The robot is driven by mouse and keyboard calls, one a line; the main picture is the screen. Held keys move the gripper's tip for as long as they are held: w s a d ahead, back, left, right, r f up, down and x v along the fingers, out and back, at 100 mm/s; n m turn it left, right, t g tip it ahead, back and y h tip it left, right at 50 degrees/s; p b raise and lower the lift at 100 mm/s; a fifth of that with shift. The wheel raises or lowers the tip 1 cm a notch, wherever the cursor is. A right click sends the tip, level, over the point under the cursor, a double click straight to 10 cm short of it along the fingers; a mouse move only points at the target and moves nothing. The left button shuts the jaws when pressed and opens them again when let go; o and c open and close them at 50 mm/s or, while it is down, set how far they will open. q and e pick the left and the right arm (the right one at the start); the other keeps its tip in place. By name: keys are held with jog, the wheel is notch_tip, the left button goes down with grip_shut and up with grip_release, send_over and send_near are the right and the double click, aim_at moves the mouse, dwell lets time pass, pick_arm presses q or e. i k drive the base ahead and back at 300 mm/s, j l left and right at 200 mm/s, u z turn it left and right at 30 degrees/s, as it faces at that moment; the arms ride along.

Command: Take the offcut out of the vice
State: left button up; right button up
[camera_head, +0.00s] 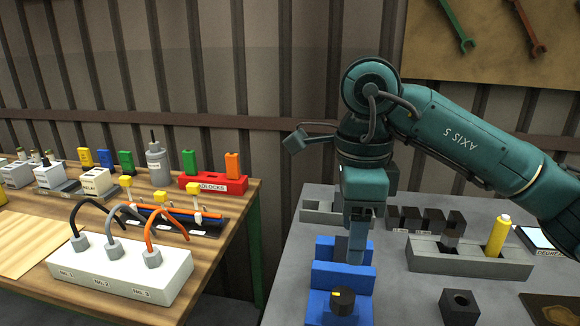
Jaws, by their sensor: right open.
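The blue vice (325,274) stands on the grey bench, with a dark knob (343,301) bearing a yellow mark at its front. My right gripper (357,252) points straight down at the vice, its fingers low at the jaws. It is open, but the fingers overlap in this view and the gap between them does not show. I cannot make out the offcut; the fingers and the vice's blocks may hide it. I cannot tell whether the fingers touch anything. My left gripper is not in view.
Right of the vice, a grey holder (470,262) carries a yellow cylinder (498,235) and a dark piece. Dark blocks stand behind it, and a dark block with a hole (460,306) in front. The left wooden bench holds a white cable box (120,275). A gap separates the benches.

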aim_at(342, 238)
jog(key=k, duration=0.95)
